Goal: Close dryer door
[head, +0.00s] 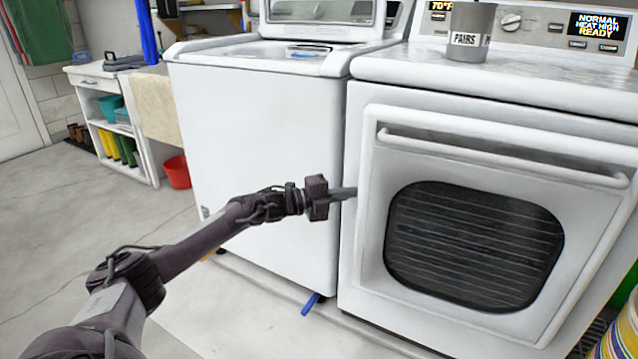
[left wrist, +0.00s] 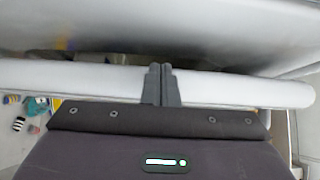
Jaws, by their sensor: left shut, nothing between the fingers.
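The white dryer (head: 500,90) stands at the right in the head view. Its door (head: 375,230) has a dark slatted window (head: 474,246) and a long handle bar (head: 500,158) across the top. The door looks almost flush with the front; I cannot tell whether it is fully closed. My left gripper (head: 347,193) is shut and empty, with its fingertips at the door's left edge. In the left wrist view the shut fingers (left wrist: 161,84) overlap a long pale edge (left wrist: 230,90); contact is unclear. My right gripper is not in view.
A white washer (head: 255,140) stands left of the dryer. A grey cup marked PAIRS (head: 470,32) sits on the dryer top. A red bucket (head: 176,172) and a white shelf unit (head: 100,100) stand farther left. A blue object (head: 311,303) lies on the floor. The floor at left is clear.

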